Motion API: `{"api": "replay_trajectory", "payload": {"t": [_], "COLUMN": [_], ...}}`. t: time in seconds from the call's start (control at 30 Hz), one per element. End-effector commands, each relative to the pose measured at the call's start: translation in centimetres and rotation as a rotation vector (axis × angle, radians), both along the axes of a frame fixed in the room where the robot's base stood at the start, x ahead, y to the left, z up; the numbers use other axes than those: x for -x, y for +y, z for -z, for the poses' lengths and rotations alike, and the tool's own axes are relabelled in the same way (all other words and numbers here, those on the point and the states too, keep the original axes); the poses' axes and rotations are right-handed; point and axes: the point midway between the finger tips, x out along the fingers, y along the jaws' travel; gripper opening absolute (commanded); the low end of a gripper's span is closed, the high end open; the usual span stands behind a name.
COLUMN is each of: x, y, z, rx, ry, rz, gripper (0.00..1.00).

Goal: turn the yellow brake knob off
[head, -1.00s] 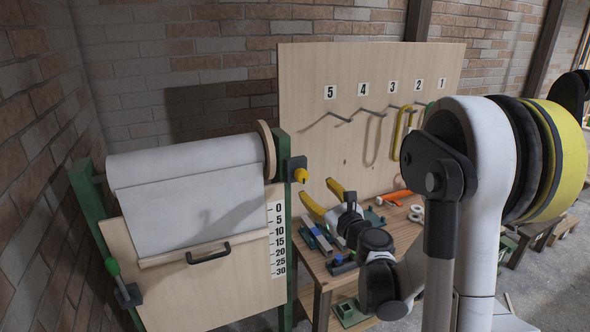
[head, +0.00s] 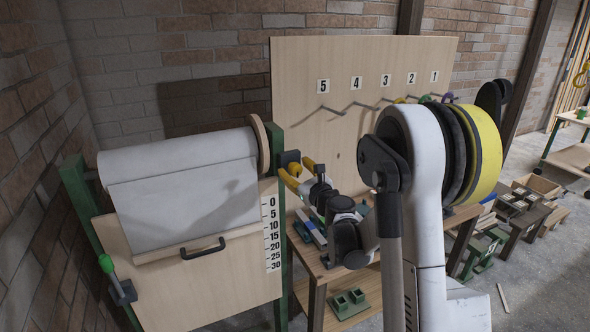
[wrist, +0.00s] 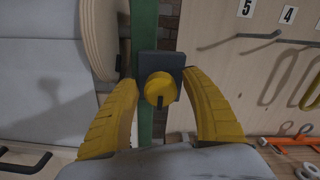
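The yellow brake knob (wrist: 160,88) is round, with a dark mark at its lower edge, on a dark grey block (wrist: 172,62) fixed to the green post (wrist: 146,35). In the head view the knob (head: 294,169) is at the upper right of the roller stand. My gripper (wrist: 163,103) has two yellow fingers, open, one on each side of the knob with gaps between. In the head view my gripper (head: 300,174) is close in front of the knob. Whether the fingertips reach past its face I cannot tell.
A roll of grey-white sheet (head: 180,150) hangs left of the post, above a board with a black handle (head: 203,248) and a 0–30 scale (head: 272,235). A green-knobbed lever (head: 106,264) is at far left. A numbered hook board (head: 350,80) and workbench (head: 318,268) are right.

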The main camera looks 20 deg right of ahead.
Motion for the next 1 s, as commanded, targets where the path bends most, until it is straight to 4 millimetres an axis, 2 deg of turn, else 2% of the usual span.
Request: {"api": "replay_trajectory", "payload": {"t": [0.03, 0.13, 0.17, 0.63, 1.0], "x": [0.01, 0.02, 0.02, 0.02, 0.02], "y": [0.0, 0.0, 0.0, 0.03, 0.13], "z": [0.0, 0.0, 0.0, 0.06, 0.23], "rx": [0.0, 0.0, 0.0, 0.049, 0.315], "ry": [0.0, 0.0, 0.0, 0.0, 0.0], "rz": [0.0, 0.0, 0.0, 0.0, 0.0], "gripper": [0.38, 0.08, 0.05, 0.05, 0.05]}}
